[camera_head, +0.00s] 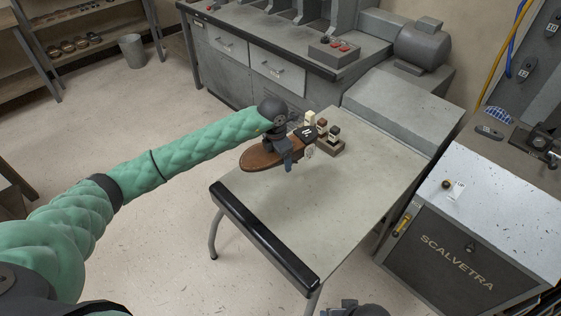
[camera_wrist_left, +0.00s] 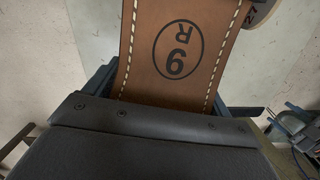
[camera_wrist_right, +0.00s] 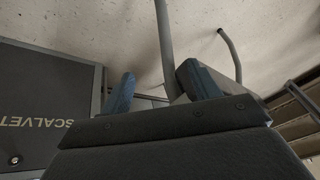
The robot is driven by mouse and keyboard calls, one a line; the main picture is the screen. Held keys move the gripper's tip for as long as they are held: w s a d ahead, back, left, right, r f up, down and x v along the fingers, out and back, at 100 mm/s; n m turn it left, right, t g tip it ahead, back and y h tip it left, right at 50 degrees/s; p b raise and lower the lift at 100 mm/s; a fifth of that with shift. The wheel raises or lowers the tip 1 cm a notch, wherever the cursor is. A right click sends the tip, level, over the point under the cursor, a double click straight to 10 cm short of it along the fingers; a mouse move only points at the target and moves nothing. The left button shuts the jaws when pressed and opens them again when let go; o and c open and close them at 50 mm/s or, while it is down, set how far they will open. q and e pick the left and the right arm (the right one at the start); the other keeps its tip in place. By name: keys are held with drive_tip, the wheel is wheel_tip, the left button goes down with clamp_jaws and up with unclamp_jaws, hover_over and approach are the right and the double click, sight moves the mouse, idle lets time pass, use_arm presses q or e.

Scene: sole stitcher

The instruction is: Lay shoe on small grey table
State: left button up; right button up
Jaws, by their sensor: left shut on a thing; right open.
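The shoe (camera_head: 258,158) shows in the head view as a brown piece with a dark part at its right, over the far left part of the small grey table (camera_head: 330,200). My left gripper (camera_head: 285,158) is shut on it. In the left wrist view the shoe's tan sole (camera_wrist_left: 178,55) shows white stitching and a circled "9 R" between the fingers. I cannot tell whether the shoe touches the tabletop. My right gripper (camera_wrist_right: 150,90) is open and empty in the right wrist view; only its top shows at the bottom edge of the head view.
A grey cabinet marked SCALVETRA (camera_head: 455,255) stands at the right. A workbench with drawers (camera_head: 260,60) is behind. The table's middle and front are clear.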

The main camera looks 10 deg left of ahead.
use_arm(q)
drive_tip(key=shift+w+d+f+n+b, duration=0.1)
drive_tip(key=shift+w+f+n+b, duration=0.1)
drive_tip(key=shift+f+n, duration=0.3)
drive_tip(key=shift+w+d+f+n+b, duration=0.1)
drive_tip(key=shift+w+f+n+b, duration=0.1)
drive_tip(key=shift+f+n, duration=0.25)
drive_tip(key=shift+a+f+b, duration=0.1)
drive_tip(key=shift+f+b, duration=0.5)
drive_tip(key=shift+f, duration=0.8)
drive_tip(key=shift+f+b, duration=0.45)
drive_tip(key=shift+f, duration=0.8)
use_arm(e)
drive_tip(key=shift+w+a+f+t+y, duration=0.1)
drive_tip(key=shift+a+f+t+y, duration=0.25)
drive_tip(key=shift+a, duration=0.45)
drive_tip(key=shift+a+f+t+y, duration=0.15)
drive_tip(key=shift+a+f, duration=0.3)
drive_tip(key=shift+a, duration=0.3)
drive_tip(key=shift+w+d+r, duration=0.1)
use_arm(q)
drive_tip(key=shift+f+b, duration=0.55)
drive_tip(key=shift+f, duration=0.2)
use_arm(e)
drive_tip(key=shift+f, duration=0.55)
use_arm(q)
drive_tip(key=o, duration=1.1)
